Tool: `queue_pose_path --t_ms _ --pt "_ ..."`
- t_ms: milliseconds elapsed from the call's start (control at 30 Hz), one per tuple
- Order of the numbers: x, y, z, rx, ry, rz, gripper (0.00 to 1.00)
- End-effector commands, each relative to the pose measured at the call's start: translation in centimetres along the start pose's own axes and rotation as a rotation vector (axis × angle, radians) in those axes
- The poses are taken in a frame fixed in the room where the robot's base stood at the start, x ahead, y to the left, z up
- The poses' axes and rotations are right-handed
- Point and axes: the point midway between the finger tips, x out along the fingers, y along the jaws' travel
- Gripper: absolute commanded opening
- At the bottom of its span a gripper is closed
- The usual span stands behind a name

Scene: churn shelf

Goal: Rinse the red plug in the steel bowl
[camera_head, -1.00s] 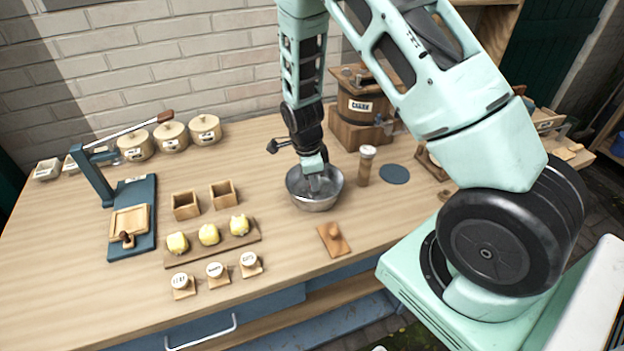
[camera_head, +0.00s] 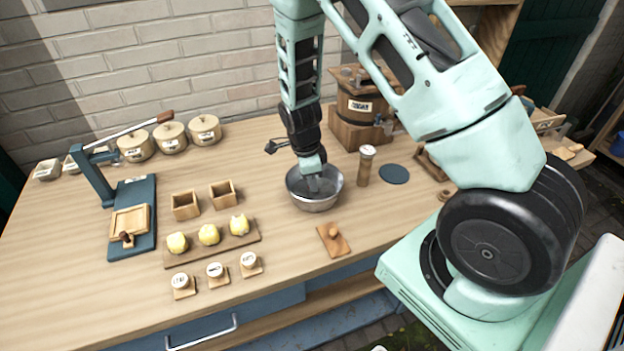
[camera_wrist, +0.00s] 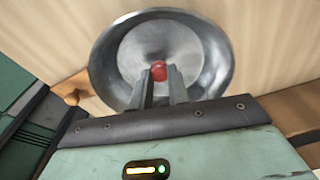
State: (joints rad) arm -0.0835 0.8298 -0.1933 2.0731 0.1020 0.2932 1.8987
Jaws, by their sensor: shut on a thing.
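The steel bowl (camera_head: 308,203) stands on the wooden bench, right of the middle. My gripper (camera_head: 314,187) points down into the bowl. In the wrist view the red plug (camera_wrist: 159,70) shows between the tips of my gripper (camera_wrist: 160,84), which is shut on it. Behind it is the round bottom of the steel bowl (camera_wrist: 215,75). In the head view the plug is hidden by the gripper and the bowl. I cannot tell whether the plug touches the bowl's bottom.
A small board with a wooden piece (camera_head: 333,240) lies in front. A tray of yellow lumps (camera_head: 210,246) lies to the left. A dark disc (camera_head: 394,174) lies right.

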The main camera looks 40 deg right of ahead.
Motion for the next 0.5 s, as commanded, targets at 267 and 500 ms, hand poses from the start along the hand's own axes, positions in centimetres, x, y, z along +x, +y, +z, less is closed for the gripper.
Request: queue_pose_path --t_ms 267,500 --pt "-1.3 0.0 -0.2 0.001 0.0 -0.001 0.0" --pt "-2.9 0.0 -0.4 -0.001 0.0 -0.001 0.0"
